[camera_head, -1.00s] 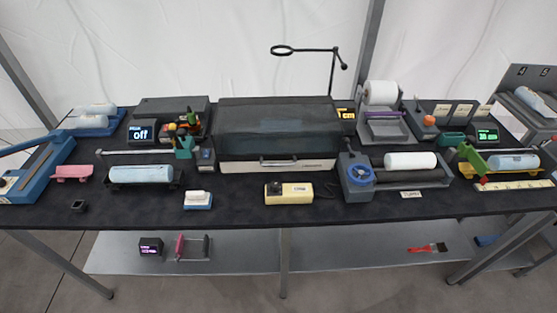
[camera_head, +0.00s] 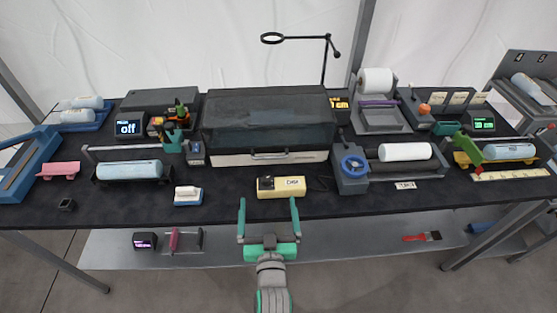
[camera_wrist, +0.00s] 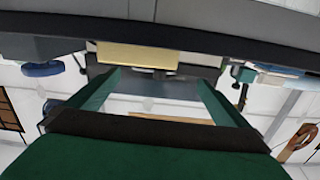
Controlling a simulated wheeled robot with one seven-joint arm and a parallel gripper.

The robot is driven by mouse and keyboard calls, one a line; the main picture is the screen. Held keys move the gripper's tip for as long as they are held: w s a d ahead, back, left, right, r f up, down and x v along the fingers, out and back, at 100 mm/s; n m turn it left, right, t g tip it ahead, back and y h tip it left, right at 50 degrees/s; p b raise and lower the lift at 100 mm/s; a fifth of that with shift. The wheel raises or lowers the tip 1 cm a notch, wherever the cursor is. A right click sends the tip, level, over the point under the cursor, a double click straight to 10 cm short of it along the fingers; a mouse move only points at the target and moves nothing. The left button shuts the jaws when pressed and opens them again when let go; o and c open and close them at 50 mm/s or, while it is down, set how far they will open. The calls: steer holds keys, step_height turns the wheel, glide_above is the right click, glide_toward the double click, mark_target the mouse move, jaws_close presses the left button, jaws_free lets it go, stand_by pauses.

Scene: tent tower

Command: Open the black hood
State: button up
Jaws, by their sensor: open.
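The black hood (camera_head: 268,112) is a dark, semi-see-through cover over a white-fronted box (camera_head: 225,160) at the middle back of the table. It looks closed. A silver handle (camera_head: 268,155) runs along the middle of its front. My gripper (camera_head: 269,210) is open and empty. Its two green fingers point at the table and are in front of its near edge, below the hood in the picture and apart from it. In the wrist view my green gripper fingers (camera_wrist: 158,95) spread apart with nothing between them. I cannot make out the hood surely there.
A cream box with a black knob (camera_head: 282,187) lies between my gripper and the hood. A magnifier lamp (camera_head: 300,38) rises behind. Bare tabletop (camera_head: 225,200) shows in front.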

steer(key=w+r, duration=0.1)
steer(key=w+d, duration=0.1)
steer(key=w+r, duration=0.1)
steer(key=w, duration=0.1)
steer(key=shift+d+r, duration=0.25)
steer(key=shift+r, duration=0.1)
steer(key=w, duration=1)
steer(key=shift+w, duration=0.3)
steer(key=shift+d, duration=0.15)
